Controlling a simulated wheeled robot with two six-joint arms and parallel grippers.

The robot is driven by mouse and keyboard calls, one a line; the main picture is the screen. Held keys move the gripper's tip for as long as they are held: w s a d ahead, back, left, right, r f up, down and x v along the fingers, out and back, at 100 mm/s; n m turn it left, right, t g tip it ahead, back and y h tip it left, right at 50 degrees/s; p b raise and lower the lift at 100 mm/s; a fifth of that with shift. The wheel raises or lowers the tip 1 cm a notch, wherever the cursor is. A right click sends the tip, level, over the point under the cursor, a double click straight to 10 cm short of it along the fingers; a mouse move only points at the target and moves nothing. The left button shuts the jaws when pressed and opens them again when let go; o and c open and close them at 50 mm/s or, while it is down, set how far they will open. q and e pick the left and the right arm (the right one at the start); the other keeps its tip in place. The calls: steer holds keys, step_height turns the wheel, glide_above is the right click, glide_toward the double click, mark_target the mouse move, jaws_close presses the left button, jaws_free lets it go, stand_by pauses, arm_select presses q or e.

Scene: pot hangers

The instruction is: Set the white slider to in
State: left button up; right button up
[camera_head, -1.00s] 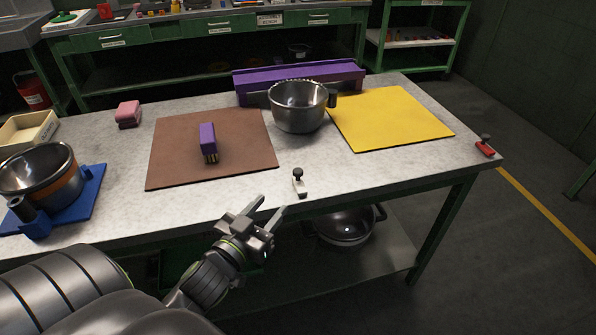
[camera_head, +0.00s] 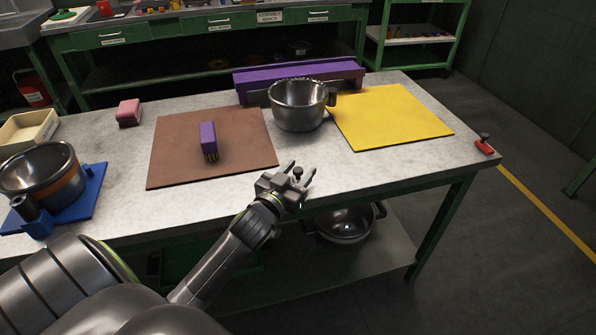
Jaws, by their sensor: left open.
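The white slider's dark knob (camera_head: 298,171) shows at the front of the table, between the fingers of my left gripper (camera_head: 300,170). The slider's white base is mostly hidden behind the gripper. The left gripper is open, with one finger on each side of the knob; I cannot tell whether either finger touches it. My right gripper is not in view.
A metal pot (camera_head: 298,106) stands by a purple rack (camera_head: 290,80) behind the slider. A brown mat (camera_head: 180,165) with a purple brush (camera_head: 208,140) lies left, a yellow mat (camera_head: 390,120) right. A red slider (camera_head: 484,146) sits at the right corner.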

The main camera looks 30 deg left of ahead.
mark_target(338, 175)
arm_select(q)
jaws_close()
steer(key=w+d, duration=0.6)
steer(key=w, duration=0.1)
steer(key=shift+w+d, duration=0.35)
steer(key=shift+w, duration=0.05)
steer(key=shift+r, duration=0.1)
steer(key=shift+c, duration=2.1)
jaws_free()
steer(key=o, duration=0.4)
steer(key=shift+w+d, duration=0.15)
